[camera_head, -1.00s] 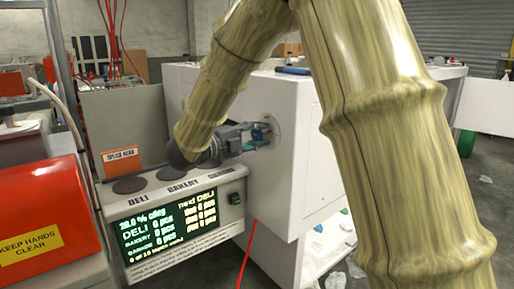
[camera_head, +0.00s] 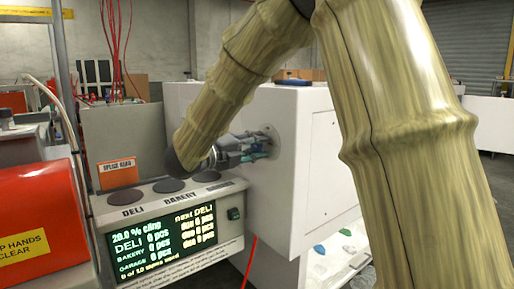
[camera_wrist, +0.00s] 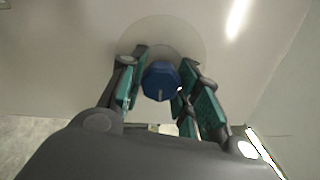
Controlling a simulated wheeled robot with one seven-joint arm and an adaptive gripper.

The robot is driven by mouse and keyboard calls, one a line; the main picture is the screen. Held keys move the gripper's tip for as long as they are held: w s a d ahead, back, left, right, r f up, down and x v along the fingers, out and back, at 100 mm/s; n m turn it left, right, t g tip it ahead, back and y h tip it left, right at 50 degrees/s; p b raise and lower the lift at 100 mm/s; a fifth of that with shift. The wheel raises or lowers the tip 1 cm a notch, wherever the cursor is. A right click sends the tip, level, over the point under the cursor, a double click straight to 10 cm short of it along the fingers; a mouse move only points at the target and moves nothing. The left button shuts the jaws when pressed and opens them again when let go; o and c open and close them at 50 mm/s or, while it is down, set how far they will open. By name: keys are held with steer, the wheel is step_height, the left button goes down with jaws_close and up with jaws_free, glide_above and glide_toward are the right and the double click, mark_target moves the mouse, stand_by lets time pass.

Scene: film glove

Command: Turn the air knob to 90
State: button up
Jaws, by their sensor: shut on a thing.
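The air knob (camera_wrist: 161,80) is a blue, many-sided knob with a pale pointer mark, on a round pale plate (camera_wrist: 185,38) on the white box. In the wrist view the mark points toward the bottom of the picture. In the head view my gripper (camera_head: 266,145) is at the side face of the white box (camera_head: 290,205), in front of the round plate. The fingers mostly hide the knob there. I cannot read any scale around the knob.
A console with a lit display (camera_head: 160,232) stands below and left of my gripper; its top line appears to read 20.0 %. A red machine (camera_head: 35,222) is at the far left. A red cord (camera_head: 250,258) hangs by the white box. Small coloured pieces (camera_head: 320,249) lie low right.

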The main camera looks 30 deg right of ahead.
steer(key=o, duration=1)
steer(key=a, duration=0.8)
steer(key=s+a, duration=0.1)
steer(key=a, duration=0.3)
